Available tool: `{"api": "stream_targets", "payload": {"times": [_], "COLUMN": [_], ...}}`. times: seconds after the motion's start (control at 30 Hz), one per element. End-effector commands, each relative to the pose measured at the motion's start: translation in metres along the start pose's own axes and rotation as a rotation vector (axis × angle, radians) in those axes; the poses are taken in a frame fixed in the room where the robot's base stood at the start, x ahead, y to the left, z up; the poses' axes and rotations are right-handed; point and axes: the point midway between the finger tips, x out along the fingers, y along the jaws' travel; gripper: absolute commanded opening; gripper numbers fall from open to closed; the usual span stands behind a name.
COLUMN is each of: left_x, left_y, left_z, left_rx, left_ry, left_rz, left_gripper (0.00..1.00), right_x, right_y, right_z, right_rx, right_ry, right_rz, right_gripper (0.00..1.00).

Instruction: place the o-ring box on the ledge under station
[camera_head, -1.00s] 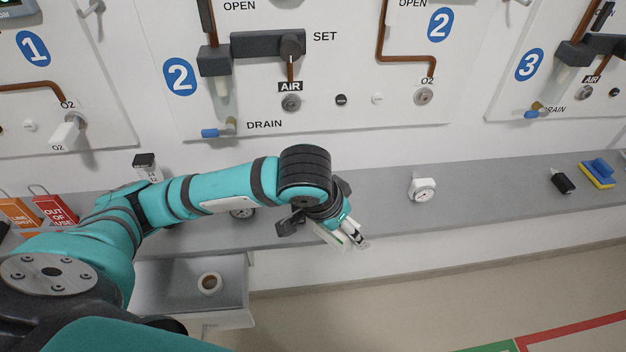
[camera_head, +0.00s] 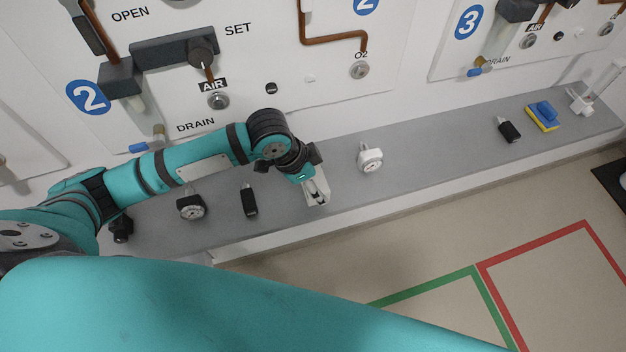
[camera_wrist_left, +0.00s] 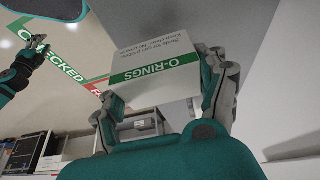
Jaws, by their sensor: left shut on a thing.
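The o-ring box (camera_wrist_left: 158,62), white with a green "O-RINGS" band, sits between the fingers of my left gripper (camera_wrist_left: 160,98) in the left wrist view. In the head view my left gripper (camera_head: 308,184) is shut on the box (camera_head: 317,191), over the front part of the grey ledge (camera_head: 430,160) under the station 2 panel (camera_head: 330,85). I cannot tell whether the box touches the ledge. My right gripper (camera_wrist_left: 38,44) shows small at the left of the wrist view; its opening is unclear.
On the ledge, a gauge (camera_head: 191,207) and a black item (camera_head: 249,200) lie left of my gripper. A white gauge (camera_head: 370,158) stands to its right. Farther right are another black item (camera_head: 508,130) and a yellow-blue sponge (camera_head: 543,116). Ledge between white gauge and far black item is bare.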

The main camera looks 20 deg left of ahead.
Motion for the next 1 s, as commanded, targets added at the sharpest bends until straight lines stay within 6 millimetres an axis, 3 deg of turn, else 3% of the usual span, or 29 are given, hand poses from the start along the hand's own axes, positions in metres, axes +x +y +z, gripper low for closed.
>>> {"api": "stream_targets", "payload": {"times": [0.1, 0.23, 0.5, 0.63, 0.8, 0.83, 1.0], "left_x": [0.001, 0.005, 0.033, 0.034, 0.036, 0.036, 0.035], "left_y": [-0.013, -0.016, -0.015, -0.015, -0.015, -0.015, -0.015], "left_z": [0.000, 0.002, 0.015, 0.015, 0.015, 0.015, 0.015], "left_rx": [-0.001, -0.001, 0.000, 0.001, 0.000, 0.000, 0.001], "left_ry": [0.000, 0.000, -0.001, 0.000, -0.001, -0.001, -0.001], "left_rz": [0.000, 0.002, 0.001, 0.000, 0.000, 0.000, 0.000], "left_gripper": [0.40, 0.40, 0.40, 0.40, 0.40, 0.75, 0.97], "right_x": [-0.003, -0.004, -0.009, -0.009, -0.008, -0.008, -0.009], "right_y": [0.006, 0.012, 0.017, 0.016, 0.016, 0.016, 0.016], "right_z": [-0.035, -0.049, -0.023, -0.012, -0.013, -0.015, -0.025], "right_rx": [0.001, 0.003, 0.005, 0.004, 0.003, 0.003, 0.001], "right_ry": [0.056, 0.076, 0.035, 0.017, 0.020, 0.022, 0.038], "right_rz": [0.008, 0.015, 0.020, 0.019, 0.019, 0.019, 0.020], "right_gripper": [0.40, 0.40, 0.40, 0.40, 0.40, 0.40, 0.40]}}
